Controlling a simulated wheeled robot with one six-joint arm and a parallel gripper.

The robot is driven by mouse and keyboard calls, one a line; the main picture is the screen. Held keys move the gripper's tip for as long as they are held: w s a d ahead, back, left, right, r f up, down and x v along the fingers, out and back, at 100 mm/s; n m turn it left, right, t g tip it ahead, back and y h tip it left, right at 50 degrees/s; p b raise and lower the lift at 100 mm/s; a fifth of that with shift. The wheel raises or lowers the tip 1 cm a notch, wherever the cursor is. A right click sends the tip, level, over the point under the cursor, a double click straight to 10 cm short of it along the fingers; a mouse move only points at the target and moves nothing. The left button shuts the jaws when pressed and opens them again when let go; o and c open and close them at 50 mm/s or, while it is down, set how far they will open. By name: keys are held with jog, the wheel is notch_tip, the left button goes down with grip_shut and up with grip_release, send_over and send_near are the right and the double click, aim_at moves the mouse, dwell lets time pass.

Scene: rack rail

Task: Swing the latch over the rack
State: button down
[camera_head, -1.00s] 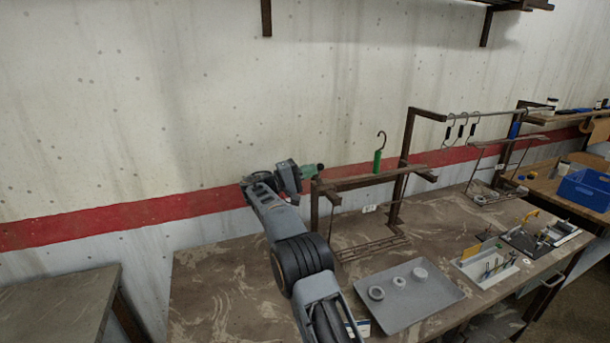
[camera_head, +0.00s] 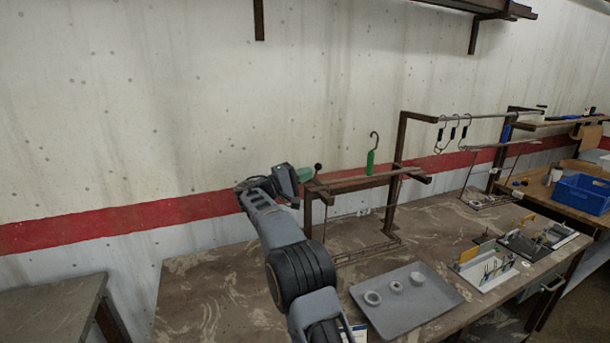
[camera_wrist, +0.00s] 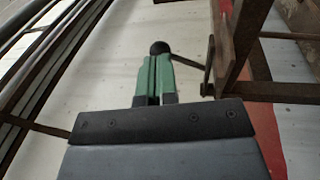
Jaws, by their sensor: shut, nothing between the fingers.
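The rack (camera_head: 356,184) is a rusty brown frame on the bench, with a top rail between posts. At its left end a black ball knob (camera_head: 318,167) stands above the rail; it looks like the latch's end. In the wrist view the knob (camera_wrist: 160,47) sits on a thin dark bar running right to the rack's frame (camera_wrist: 238,50). My gripper (camera_head: 306,174), with green fingers, is left of the knob at about its height. In the wrist view its fingertips (camera_wrist: 157,60) are shut and empty, just below the knob; I cannot tell whether they touch it.
A green-handled hook (camera_head: 371,160) rises above the rack's rail. A grey tray (camera_head: 430,305) with small round parts lies in front. Several hooks hang from a bar (camera_head: 480,116) behind right. A blue bin (camera_head: 582,193) stands far right. The bench's left part is clear.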

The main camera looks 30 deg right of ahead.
jog(key=s+a+f+b, duration=0.1)
jog(key=a+f+b, duration=0.1)
jog(key=a, duration=1)
jog(key=shift+s+f, duration=0.25)
jog(key=s+f+n+t+y, duration=0.1)
jog(key=s+f+n+y, duration=0.15)
jog(key=f+y, duration=0.4)
jog(key=s+f+n+t+y, duration=0.1)
jog(key=s+f+n+y, duration=0.15)
jog(key=f, duration=0.75)
jog(key=s+a+f+m+y, duration=0.1)
jog(key=s+a+y, duration=0.1)
jog(key=s, duration=0.7)
jog(key=s+a+f+m+y, duration=0.1)
jog(key=s+a+m+y, duration=0.1)
jog(key=s+y, duration=0.3)
jog(key=s+a+m+t+y, duration=0.1)
jog(key=s+a+m+y, duration=0.1)
jog(key=s, duration=1.1)
jog(key=shift+s+a+f+y, duration=0.4)
jog(key=shift+a+y, duration=0.35)
jog(key=shift+y, duration=0.45)
